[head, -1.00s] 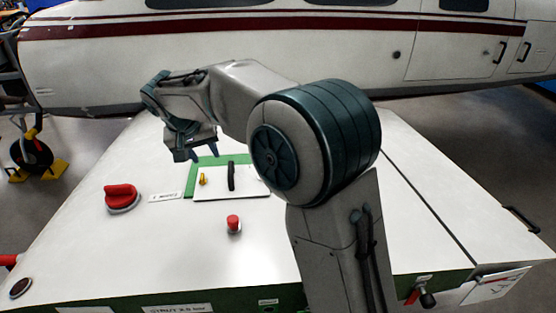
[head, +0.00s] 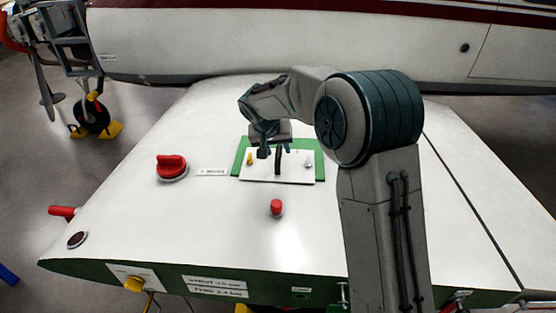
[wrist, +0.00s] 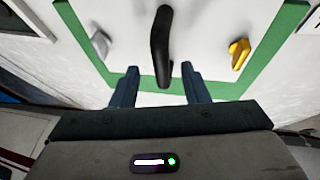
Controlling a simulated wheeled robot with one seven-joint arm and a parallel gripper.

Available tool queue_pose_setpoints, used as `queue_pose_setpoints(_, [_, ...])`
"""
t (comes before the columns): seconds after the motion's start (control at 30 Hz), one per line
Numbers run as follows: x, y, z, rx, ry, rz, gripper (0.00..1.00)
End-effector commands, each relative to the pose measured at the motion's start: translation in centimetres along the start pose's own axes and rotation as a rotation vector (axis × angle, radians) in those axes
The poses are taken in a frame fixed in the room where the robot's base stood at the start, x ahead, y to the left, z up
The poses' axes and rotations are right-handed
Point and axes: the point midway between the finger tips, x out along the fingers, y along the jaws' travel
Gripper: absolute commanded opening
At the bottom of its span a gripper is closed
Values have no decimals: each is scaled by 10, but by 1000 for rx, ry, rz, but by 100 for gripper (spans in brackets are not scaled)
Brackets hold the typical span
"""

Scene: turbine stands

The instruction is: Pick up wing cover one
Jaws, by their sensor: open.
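Wing cover one, a white panel (head: 299,174) in a green frame, lies on the wing's top; its label is too small to read. It also shows in the wrist view (wrist: 205,35). It has a black bar handle (head: 278,160), a yellow latch (head: 249,159) at its left and a grey latch (head: 308,162) at its right. My gripper (head: 275,151) is open and points down over the cover at the handle. In the wrist view my fingers (wrist: 160,72) stand on either side of the handle's near end (wrist: 162,45). I cannot tell their height.
A red knob (head: 171,166) and a smaller red cap (head: 276,207) stand on the white wing (head: 220,225). A small label (head: 212,172) lies left of the cover. The white fuselage (head: 250,45) rises behind. Wing surface around the cover is mostly clear.

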Motion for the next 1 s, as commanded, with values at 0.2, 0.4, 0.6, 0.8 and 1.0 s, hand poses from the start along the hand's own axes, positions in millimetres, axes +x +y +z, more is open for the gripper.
queue_pose_setpoints(0.2, [26,-2,-1,-1,-1,-1,41])
queue_pose_setpoints(0.4, [30,-2,-1,-1,1,-1,41])
queue_pose_setpoints(0.6, [30,-2,-1,-1,1,-1,11])
queue_pose_setpoints(0.8, [29,-2,-2,-1,2,-2,0])
queue_pose_setpoints(1.0, [28,-2,-2,0,3,-2,0])
